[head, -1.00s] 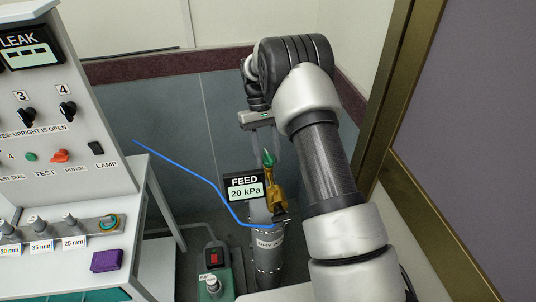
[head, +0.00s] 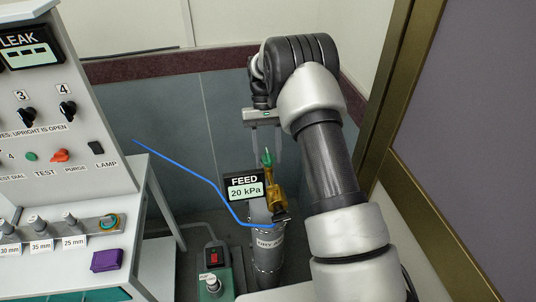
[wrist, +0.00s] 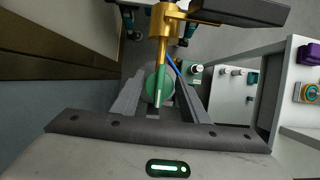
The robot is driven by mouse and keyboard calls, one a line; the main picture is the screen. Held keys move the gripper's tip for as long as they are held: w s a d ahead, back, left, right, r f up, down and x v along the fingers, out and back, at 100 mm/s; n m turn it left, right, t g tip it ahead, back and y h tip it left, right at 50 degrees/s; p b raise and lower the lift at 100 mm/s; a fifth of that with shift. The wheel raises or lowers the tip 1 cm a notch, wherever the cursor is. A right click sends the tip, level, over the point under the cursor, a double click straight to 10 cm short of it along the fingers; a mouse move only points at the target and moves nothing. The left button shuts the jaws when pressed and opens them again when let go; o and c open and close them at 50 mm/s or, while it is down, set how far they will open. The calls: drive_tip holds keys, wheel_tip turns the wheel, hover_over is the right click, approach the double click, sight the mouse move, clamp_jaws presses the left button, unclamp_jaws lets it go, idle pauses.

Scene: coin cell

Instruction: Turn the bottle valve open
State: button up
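The gas bottle (head: 267,262) is a grey cylinder standing on the floor, with a brass valve body (head: 277,190) on top. A green valve handle (head: 267,157) rises from the brass part. My gripper (head: 265,155) points down over it, with its fingers apart on either side of the green handle. In the wrist view, a round green part (wrist: 157,86) and the brass fitting (wrist: 163,22) show between and beyond the fingers. The fingers look spread with a gap to the green part; I cannot tell whether either touches it.
A FEED display (head: 244,187) reading 20 kPa stands left of the valve. A blue hose (head: 190,168) runs to the brass fitting. A green box with a red switch (head: 214,258) is on the floor left of the bottle. The control panel and bench (head: 135,285) are at left.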

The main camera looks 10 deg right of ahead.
drive_tip(key=shift+o, duration=1.3)
drive_tip(key=v, duration=1.2)
drive_tip(key=s+r+t, duration=0.5)
drive_tip(key=s+r, duration=0.9)
drive_tip(key=r, duration=0.4)
drive_tip(key=s+f+t, duration=0.2)
drive_tip(key=s, duration=0.7)
drive_tip(key=s+f+t, duration=0.2)
drive_tip(key=s+t, duration=0.1)
drive_tip(key=s, duration=0.7)
drive_tip(key=shift+s+d+f, duration=0.25)
drive_tip(key=shift+d, duration=0.25)
